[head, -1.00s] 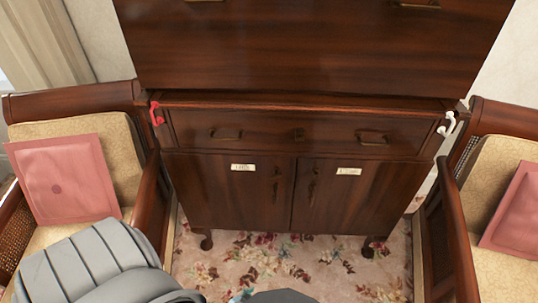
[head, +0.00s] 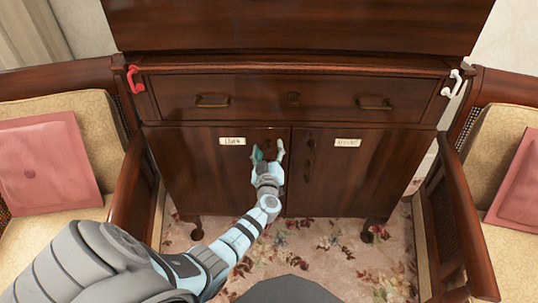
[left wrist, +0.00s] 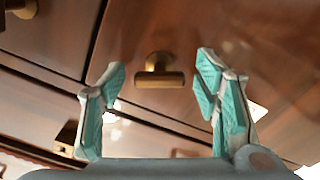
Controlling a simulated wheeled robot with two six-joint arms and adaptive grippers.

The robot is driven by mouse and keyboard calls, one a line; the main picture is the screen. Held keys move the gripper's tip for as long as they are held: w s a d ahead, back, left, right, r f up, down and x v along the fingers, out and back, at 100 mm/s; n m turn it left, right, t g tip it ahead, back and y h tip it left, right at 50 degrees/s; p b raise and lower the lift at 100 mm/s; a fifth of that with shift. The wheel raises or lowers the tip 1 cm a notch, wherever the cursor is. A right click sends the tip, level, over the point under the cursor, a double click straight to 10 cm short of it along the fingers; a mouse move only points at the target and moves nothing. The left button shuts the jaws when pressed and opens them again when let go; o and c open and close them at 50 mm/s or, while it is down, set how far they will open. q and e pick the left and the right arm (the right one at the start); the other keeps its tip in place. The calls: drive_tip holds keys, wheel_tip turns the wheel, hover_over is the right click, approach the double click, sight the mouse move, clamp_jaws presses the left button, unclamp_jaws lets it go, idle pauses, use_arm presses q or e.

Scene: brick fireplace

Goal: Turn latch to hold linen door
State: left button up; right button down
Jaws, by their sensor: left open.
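The dark wooden cabinet has two lower doors. The left door (head: 200,175) bears a small white label (head: 232,141) that seems to read LINEN. The label on the right door (head: 370,175) is too small to read surely. My left gripper (head: 268,150) is open in front of the left door's upper inner corner. In the left wrist view a brass T-shaped latch (left wrist: 160,76) stands between the spread fingers of my left gripper (left wrist: 160,90), with gaps on both sides. The gripper mostly hides this latch in the head view. My right gripper is not in view.
A drawer (head: 330,98) with brass pulls is above the doors. A red hook (head: 135,80) and a white hook (head: 453,84) are on the cabinet's sides. Cushioned armchairs flank it, the left with a pink cushion (head: 45,165). A floral carpet (head: 330,245) lies in front.

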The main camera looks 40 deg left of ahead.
use_arm(q)
drive_tip(key=shift+w+a, duration=0.15)
drive_tip(key=shift+c, duration=0.4)
drive_tip(key=c, duration=1.1)
drive_tip(key=shift+n, duration=0.3)
drive_tip(key=n, duration=1.1)
drive_tip(key=shift+n, duration=0.4)
